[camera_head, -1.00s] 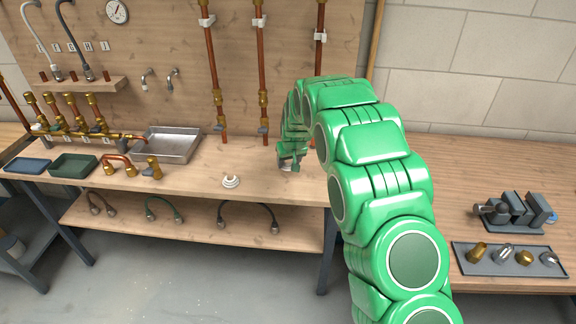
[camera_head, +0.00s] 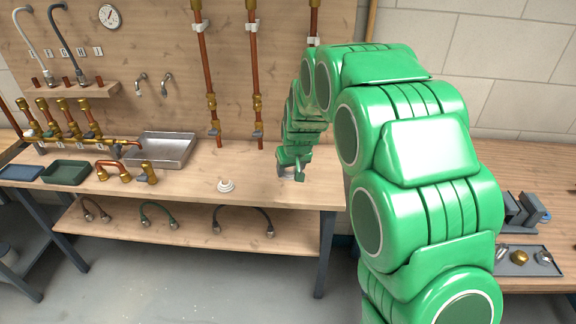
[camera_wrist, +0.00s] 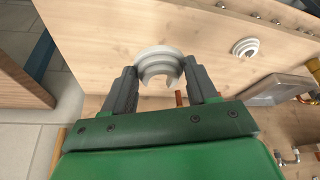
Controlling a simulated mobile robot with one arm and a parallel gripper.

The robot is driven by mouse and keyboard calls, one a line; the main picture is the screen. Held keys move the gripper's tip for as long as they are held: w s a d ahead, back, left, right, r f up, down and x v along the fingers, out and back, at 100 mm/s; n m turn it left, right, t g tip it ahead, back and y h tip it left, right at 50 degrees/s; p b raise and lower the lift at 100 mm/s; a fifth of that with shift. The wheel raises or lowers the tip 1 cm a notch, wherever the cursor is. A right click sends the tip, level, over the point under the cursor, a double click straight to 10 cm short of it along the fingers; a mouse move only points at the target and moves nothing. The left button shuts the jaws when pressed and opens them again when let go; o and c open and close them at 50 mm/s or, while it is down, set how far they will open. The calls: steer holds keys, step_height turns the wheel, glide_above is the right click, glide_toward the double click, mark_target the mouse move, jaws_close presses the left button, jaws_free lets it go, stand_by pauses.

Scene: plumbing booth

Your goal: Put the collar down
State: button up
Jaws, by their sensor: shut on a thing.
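My gripper (camera_head: 298,172) is over the right part of the wooden workbench (camera_head: 190,191). In the wrist view its two dark fingers (camera_wrist: 163,76) are shut on a white, stepped, ring-shaped collar (camera_wrist: 158,58) with a gap in its side. The held collar is not clear in the head view, and I cannot tell whether it touches the bench. A second white stepped ring (camera_head: 226,186) lies on the bench left of my gripper; it also shows in the wrist view (camera_wrist: 245,47).
A metal sink tray (camera_head: 165,150), a green tray (camera_head: 66,172) and a copper faucet (camera_head: 115,170) stand further left. Copper pipes (camera_head: 255,85) run up the back board. Bare bench surrounds the second ring. A grey tray (camera_head: 520,262) with fittings lies at right.

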steer(key=shift+s+d+r, duration=0.25)
steer(key=shift+s+r, duration=0.15)
steer(key=shift+s, duration=0.15)
steer(key=w+d, duration=0.7)
steer(key=w, duration=0.1)
glide_above(308, 165)
steer(key=f, duration=0.9)
steer(key=shift+s, duration=0.2)
steer(key=shift+w+f, duration=0.25)
steer(key=shift+f, duration=1.65)
steer(key=shift+f, duration=0.1)
steer(key=o, duration=1.1)
